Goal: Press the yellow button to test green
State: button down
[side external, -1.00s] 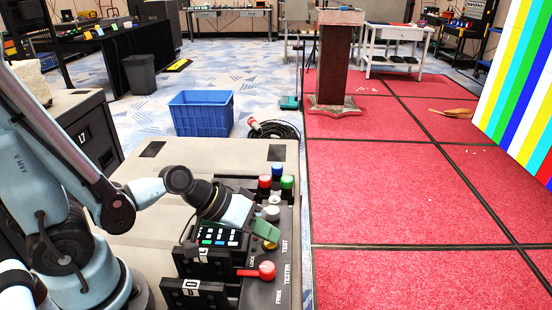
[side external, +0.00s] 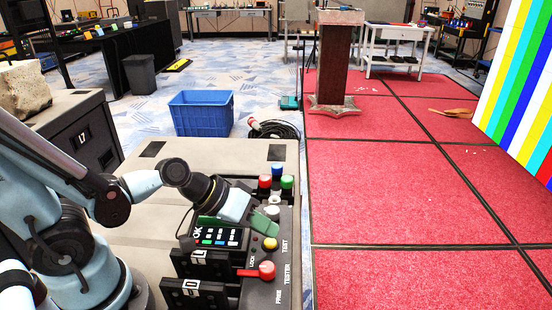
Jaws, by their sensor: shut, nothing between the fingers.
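The yellow button (side external: 270,243) sits on the dark tester panel (side external: 284,262), between a white knob (side external: 271,212) and a red-handled lever (side external: 266,270). It is in full view. My gripper (side external: 266,226) is shut and empty; its green fingers point down and right, just above and behind the yellow button, apart from it as far as I can see. A green button (side external: 287,182) is at the panel's far end, beside a red button (side external: 264,182) and a blue button (side external: 278,168). A small screen (side external: 222,236) beside the gripper shows "OK" and coloured blocks.
Two dark switch blocks (side external: 192,294) stand left of the lever. A blue crate (side external: 201,113) and a coiled cable (side external: 274,130) lie on the floor beyond the console. A colour-striped video wall (side external: 518,90) is at right. The red floor (side external: 400,200) is largely clear.

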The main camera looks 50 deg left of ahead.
aim_at(265, 242)
jog(key=shift+r, duration=2.5)
jog(key=a+r+m+y, duration=0.2)
jog(key=a+y, duration=0.3)
jog(key=a, duration=0.3)
jog(key=shift+g, duration=0.4)
dwell(1.4)
